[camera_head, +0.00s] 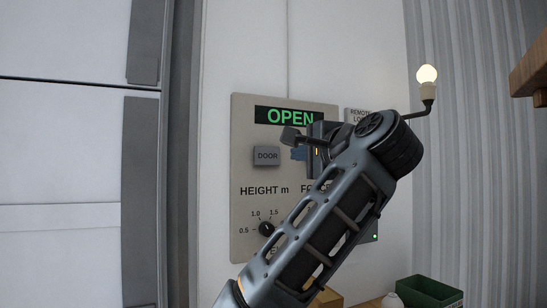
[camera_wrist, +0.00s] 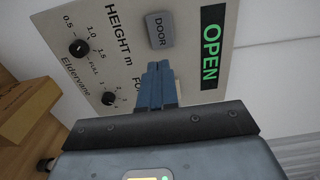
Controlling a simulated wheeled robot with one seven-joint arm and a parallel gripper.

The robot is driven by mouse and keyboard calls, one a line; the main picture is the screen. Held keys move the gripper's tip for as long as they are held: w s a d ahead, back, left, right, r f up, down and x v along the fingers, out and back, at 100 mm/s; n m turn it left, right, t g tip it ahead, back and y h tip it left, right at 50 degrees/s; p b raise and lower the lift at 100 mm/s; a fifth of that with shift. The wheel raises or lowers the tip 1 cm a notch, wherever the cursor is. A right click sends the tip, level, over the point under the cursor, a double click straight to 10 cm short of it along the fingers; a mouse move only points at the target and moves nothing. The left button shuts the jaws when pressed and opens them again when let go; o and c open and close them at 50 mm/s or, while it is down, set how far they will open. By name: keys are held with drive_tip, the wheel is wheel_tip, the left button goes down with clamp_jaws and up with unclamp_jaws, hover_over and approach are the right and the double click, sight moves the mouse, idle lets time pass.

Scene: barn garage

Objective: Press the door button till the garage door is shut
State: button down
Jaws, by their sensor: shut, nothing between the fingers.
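The grey DOOR button (camera_head: 266,156) sits on a beige control panel (camera_head: 245,215) on the white wall. In the wrist view, the button (camera_wrist: 160,29) is just beyond my fingertips. The panel's display (camera_head: 285,116) reads OPEN in green. My gripper (camera_head: 298,153) is shut and empty, its blue fingers pointing toward the panel just right of the button in the head view. The fingertips (camera_wrist: 158,66) appear apart from the button; the exact gap is unclear. A white panelled surface (camera_head: 60,150) stands at left; I cannot tell whether it is the garage door.
A height knob (camera_head: 266,229) is low on the panel; a force knob (camera_wrist: 109,98) shows in the wrist view. A lit bulb (camera_head: 427,75) stands out at right near a wooden shelf (camera_head: 530,70). A green bin (camera_head: 428,291) is below. My arm hides the panel's right part.

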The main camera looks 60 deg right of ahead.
sight(268, 157)
drive_tip(key=p+x, duration=0.2)
drive_tip(key=x, duration=1.1)
drive_tip(key=shift+w+d+p, duration=0.1)
drive_tip(key=shift+w+p, duration=0.2)
drive_tip(key=shift+w, duration=0.05)
drive_tip(key=shift+w, duration=0.1)
